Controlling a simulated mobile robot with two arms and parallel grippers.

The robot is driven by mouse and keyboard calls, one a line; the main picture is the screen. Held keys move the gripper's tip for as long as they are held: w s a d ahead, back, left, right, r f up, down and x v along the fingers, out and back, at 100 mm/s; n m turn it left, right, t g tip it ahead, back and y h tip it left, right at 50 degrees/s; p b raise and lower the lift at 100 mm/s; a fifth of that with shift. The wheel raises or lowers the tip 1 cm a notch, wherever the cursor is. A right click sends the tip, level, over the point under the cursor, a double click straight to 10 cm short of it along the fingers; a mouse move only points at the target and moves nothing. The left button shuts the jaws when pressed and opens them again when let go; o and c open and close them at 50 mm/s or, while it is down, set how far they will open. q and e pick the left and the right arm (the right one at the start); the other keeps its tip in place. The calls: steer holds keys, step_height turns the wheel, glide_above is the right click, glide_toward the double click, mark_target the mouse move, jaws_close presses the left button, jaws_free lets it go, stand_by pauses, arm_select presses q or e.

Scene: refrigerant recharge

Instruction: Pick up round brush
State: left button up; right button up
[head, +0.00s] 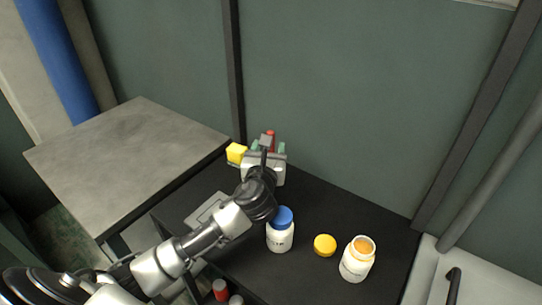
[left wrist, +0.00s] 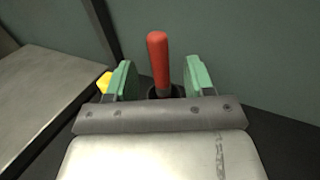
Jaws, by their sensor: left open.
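A red upright handle (left wrist: 159,60), which looks like the round brush's, stands at the back of the black table. Its top also shows in the head view (head: 271,134). Its lower end goes down into something dark, mostly hidden behind my gripper. My left gripper (left wrist: 160,78) is open, with one green fingertip on each side of the handle and a gap on both sides. In the head view my left gripper (head: 268,147) is at the far edge of the black table, and its arm hides part of this spot. My right gripper is not in view.
A yellow block-like thing (head: 236,153) is just left of my gripper. A white bottle with a blue cap (head: 280,236), a yellow lid (head: 325,245) and an open white jar (head: 356,262) stand on the black table (head: 310,205). A bare grey table (head: 120,150) is at left.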

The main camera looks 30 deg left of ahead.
arm_select(q)
steer(key=x, duration=0.5)
steer(key=shift+w+a+f, duration=0.15)
steer(key=shift+w, duration=0.1)
steer(key=shift+c, duration=0.5)
jaws_close()
